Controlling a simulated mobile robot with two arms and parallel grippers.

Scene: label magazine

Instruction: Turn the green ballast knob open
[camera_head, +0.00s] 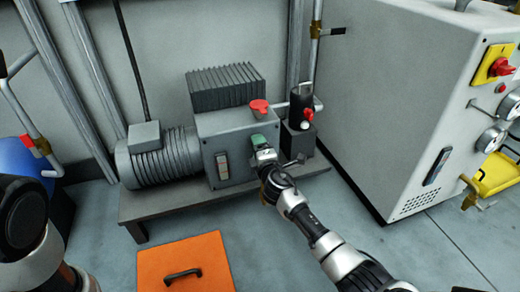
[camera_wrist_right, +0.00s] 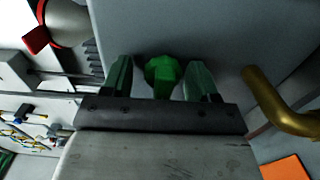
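The green ballast knob (camera_head: 258,141) is on the front face of the grey pump housing (camera_head: 236,178). In the right wrist view the green knob (camera_wrist_right: 163,76) sits between the two fingers of my right gripper (camera_wrist_right: 160,80). A gap shows on each side of the knob, so the fingers are open around it and apart from it. In the head view my right gripper (camera_head: 262,152) reaches the pump face from the lower right and partly covers the knob area. My left arm shows at the lower left, but its gripper is out of view.
A red cap (camera_head: 260,106) tops the housing, with a ribbed motor (camera_head: 160,155) at left. A brass pipe (camera_wrist_right: 275,100) is right of the fingers. A grey cabinet (camera_head: 390,100) stands right. An orange panel (camera_head: 185,258) lies on the floor.

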